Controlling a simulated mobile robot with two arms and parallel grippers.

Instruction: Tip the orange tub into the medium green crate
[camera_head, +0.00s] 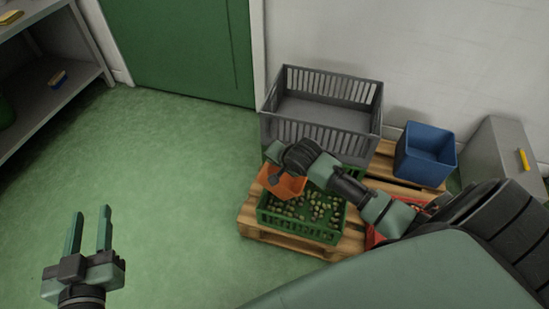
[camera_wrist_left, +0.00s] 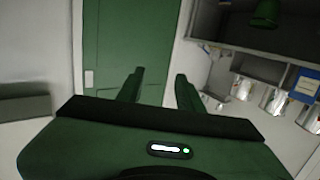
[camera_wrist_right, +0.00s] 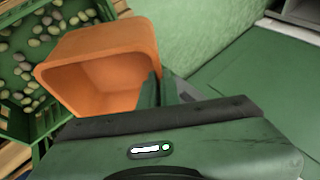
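The orange tub (camera_head: 283,186) is tilted over the left part of the green crate (camera_head: 297,233), which holds scattered olives. In the right wrist view the tub (camera_wrist_right: 110,42) shows its open mouth, and the part of its inside that I can see is bare. Olives lie in the green crate (camera_wrist_right: 62,121) beside and below it. My right gripper (camera_wrist_right: 160,82) is shut on the tub's wall, one finger inside and one outside. In the head view my right arm hides part of the crate. My left gripper (camera_head: 90,210) is open and empty above the floor, far left.
The crate stands on a wooden pallet (camera_head: 262,236). Behind it is a large grey crate (camera_head: 318,134); to the right are a blue bin (camera_head: 423,168) and a red crate (camera_head: 372,238), partly hidden by my arm. A shelf (camera_head: 50,75) stands far left. The green floor between is clear.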

